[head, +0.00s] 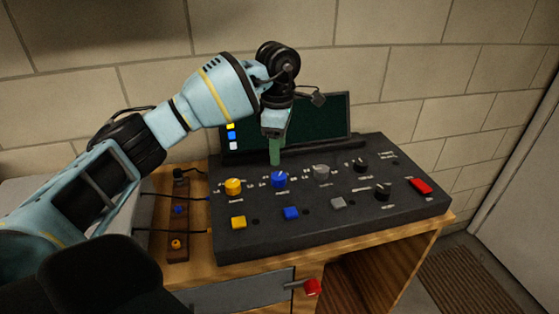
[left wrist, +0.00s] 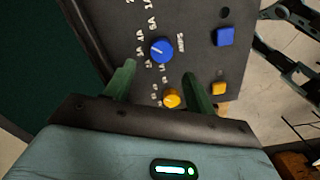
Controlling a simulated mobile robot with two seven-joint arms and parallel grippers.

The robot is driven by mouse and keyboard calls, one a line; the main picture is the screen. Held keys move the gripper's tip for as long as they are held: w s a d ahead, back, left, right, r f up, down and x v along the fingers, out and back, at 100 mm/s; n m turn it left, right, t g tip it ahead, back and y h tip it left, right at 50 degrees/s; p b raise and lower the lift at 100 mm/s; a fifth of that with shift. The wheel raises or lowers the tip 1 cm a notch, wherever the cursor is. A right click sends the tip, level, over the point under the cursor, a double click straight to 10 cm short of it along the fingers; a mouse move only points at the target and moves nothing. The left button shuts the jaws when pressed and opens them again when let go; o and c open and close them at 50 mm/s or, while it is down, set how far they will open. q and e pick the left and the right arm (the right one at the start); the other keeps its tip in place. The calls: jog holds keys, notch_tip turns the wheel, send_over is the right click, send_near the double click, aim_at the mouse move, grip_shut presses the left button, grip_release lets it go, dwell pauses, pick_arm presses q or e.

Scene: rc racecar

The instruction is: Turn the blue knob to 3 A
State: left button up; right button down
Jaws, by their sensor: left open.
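The blue knob (head: 279,179) is on the sloped black control panel (head: 325,240), between a yellow knob (head: 233,186) and a grey knob (head: 321,172). In the left wrist view the blue knob (left wrist: 162,50) has a white pointer line and a printed scale of amp labels beside it; the exact setting is too small to read surely. My left gripper (head: 275,152) points down just above and behind the blue knob. In the left wrist view my left gripper (left wrist: 158,86) is open, its green fingers apart with nothing gripped. My right gripper is not in view.
A dark screen (head: 315,118) stands behind the panel. Yellow (head: 238,222), blue (head: 291,213) and grey (head: 338,204) buttons sit in front of the knobs. Black knobs (head: 382,192) and a red switch (head: 421,186) are at the right. The panel stands on a wooden table (head: 400,238).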

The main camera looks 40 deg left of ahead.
aim_at(278, 176)
pick_arm(q)
jog(key=shift+w+a, duration=0.1)
jog(key=shift+s+r, duration=0.1)
jog(key=shift+s, duration=0.15)
jog(key=shift+s+d+f, duration=0.1)
jog(key=shift+d+f, duration=0.1)
notch_tip(278, 176, down, 6)
jog(key=shift+r, duration=0.1)
jog(key=shift+f, duration=0.75)
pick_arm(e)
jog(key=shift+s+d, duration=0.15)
pick_arm(q)
jog(key=shift+c, duration=0.2)
